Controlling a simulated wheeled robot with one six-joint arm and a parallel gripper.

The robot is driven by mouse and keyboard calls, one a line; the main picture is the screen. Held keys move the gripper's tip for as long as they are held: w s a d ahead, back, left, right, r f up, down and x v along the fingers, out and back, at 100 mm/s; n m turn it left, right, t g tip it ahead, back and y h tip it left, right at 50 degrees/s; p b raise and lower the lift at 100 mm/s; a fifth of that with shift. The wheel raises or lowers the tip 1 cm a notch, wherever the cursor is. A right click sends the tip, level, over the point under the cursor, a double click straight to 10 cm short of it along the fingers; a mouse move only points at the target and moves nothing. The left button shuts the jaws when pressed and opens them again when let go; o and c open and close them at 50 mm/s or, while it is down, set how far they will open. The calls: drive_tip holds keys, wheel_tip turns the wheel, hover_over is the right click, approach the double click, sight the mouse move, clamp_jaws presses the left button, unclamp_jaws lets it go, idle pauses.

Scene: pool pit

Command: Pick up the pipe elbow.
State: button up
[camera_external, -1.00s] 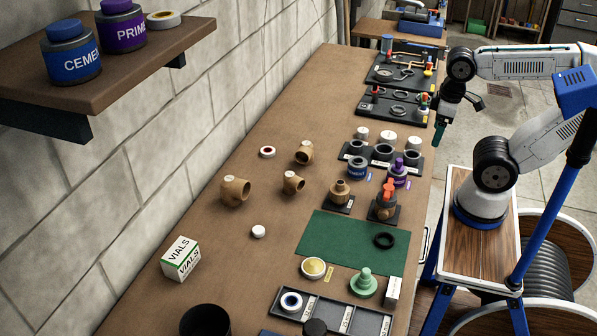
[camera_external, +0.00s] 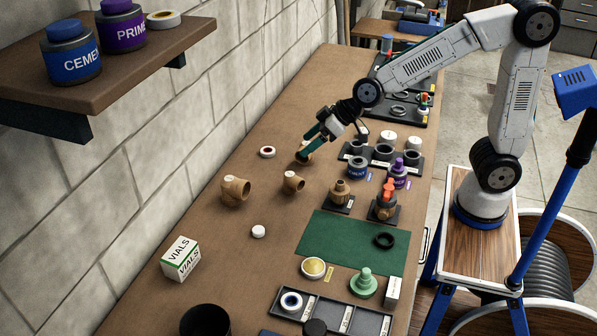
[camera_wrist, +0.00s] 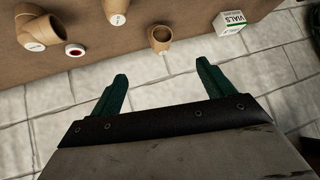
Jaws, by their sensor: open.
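Three brown pipe elbows lie on the workbench. The far elbow (camera_external: 307,158) is partly hidden behind my gripper. The middle elbow (camera_external: 293,182) and the larger near elbow (camera_external: 235,190) are in clear view. Which one the task means cannot be told. My gripper (camera_external: 307,145) has green fingers, open and empty, in front of the far elbow in the picture and seemingly above it. In the wrist view the fingers (camera_wrist: 163,83) are spread over pale blocks. Elbows appear beyond them at the left (camera_wrist: 38,33), the top (camera_wrist: 117,10) and the centre (camera_wrist: 160,40).
A red-centred tape roll (camera_external: 267,152) lies left of the far elbow. A white cap (camera_external: 258,231) and a vials box (camera_external: 181,258) are nearer. Fittings on black stands (camera_external: 340,205) and a green mat (camera_external: 345,240) are to the right. A block wall (camera_external: 180,130) borders the left.

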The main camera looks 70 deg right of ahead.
drive_tip(key=w+a+f+t+h, duration=0.25)
drive_tip(key=w+a+f, duration=0.4)
drive_tip(key=w, duration=0.35)
drive_tip(key=m+t+h, duration=0.1)
drive_tip(key=t+h, duration=0.1)
drive_tip(key=h, duration=0.1)
approach(233, 187)
drive_tip(key=shift+y, duration=0.25)
drive_tip(key=w+d+f, duration=0.2)
drive_tip(key=w, duration=0.1)
drive_tip(key=shift+d+f, duration=0.35)
drive_tip(key=shift+f, duration=0.05)
drive_tip(key=x, duration=0.8)
drive_tip(key=shift+a, duration=0.1)
drive_tip(key=c, duration=1.1)
